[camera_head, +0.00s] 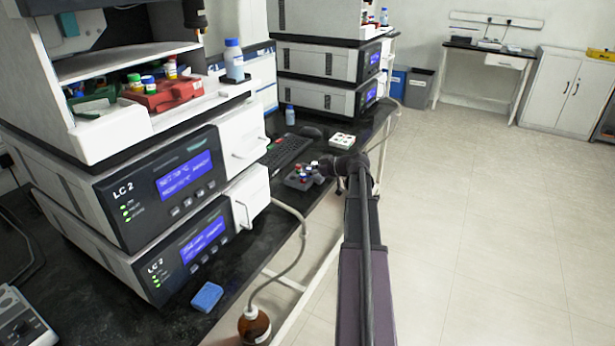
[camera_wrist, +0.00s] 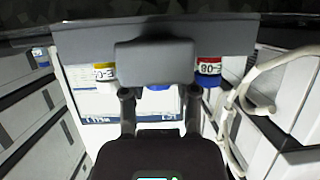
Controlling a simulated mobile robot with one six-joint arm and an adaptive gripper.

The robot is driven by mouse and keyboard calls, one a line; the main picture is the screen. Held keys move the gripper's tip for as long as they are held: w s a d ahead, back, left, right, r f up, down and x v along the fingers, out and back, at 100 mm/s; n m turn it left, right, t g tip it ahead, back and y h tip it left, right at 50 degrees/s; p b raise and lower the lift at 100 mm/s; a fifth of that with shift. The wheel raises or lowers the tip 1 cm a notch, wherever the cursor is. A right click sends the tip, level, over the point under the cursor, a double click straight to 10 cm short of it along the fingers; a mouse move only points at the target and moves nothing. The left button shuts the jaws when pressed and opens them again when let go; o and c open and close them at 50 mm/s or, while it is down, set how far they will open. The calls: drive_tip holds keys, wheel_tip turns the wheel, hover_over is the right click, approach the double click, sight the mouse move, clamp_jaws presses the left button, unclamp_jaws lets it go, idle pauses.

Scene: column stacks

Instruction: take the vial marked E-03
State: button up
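A small grey rack (camera_head: 303,180) holds several red, blue and white vials at the bench edge in the head view. My gripper (camera_head: 340,166) is close beside its right side. In the wrist view my gripper's two fingers (camera_wrist: 160,98) stand apart at a grey block (camera_wrist: 155,62), which hides their tips. I cannot tell whether they grip it. A yellow-topped vial (camera_wrist: 105,71) is left of the block, its label starting "E-0" with the rest hidden. A red-and-blue vial (camera_wrist: 208,70) on the right appears to read E-08. Part of something blue shows below the block. No label reads clearly as E-03.
A white rack (camera_head: 343,140) and a keyboard (camera_head: 288,150) lie behind the grey rack. LC 2 instruments (camera_head: 160,190) fill the left. A brown bottle (camera_head: 254,326) with a tube and a blue sponge (camera_head: 207,297) are in front. The floor right is clear.

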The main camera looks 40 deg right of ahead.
drive_tip(key=c, duration=0.5)
drive_tip(key=shift+r, duration=0.1)
wheel_tip(320, 180, up, 4)
drive_tip(key=p, duration=0.3)
drive_tip(key=shift+p, duration=0.4)
drive_tip(key=s+d, duration=0.3)
drive_tip(key=s, duration=0.4)
drive_tip(key=s+d+p, duration=0.1)
drive_tip(key=s+d, duration=0.2)
drive_tip(key=s, duration=0.4)
drive_tip(key=shift+s+r, duration=0.4)
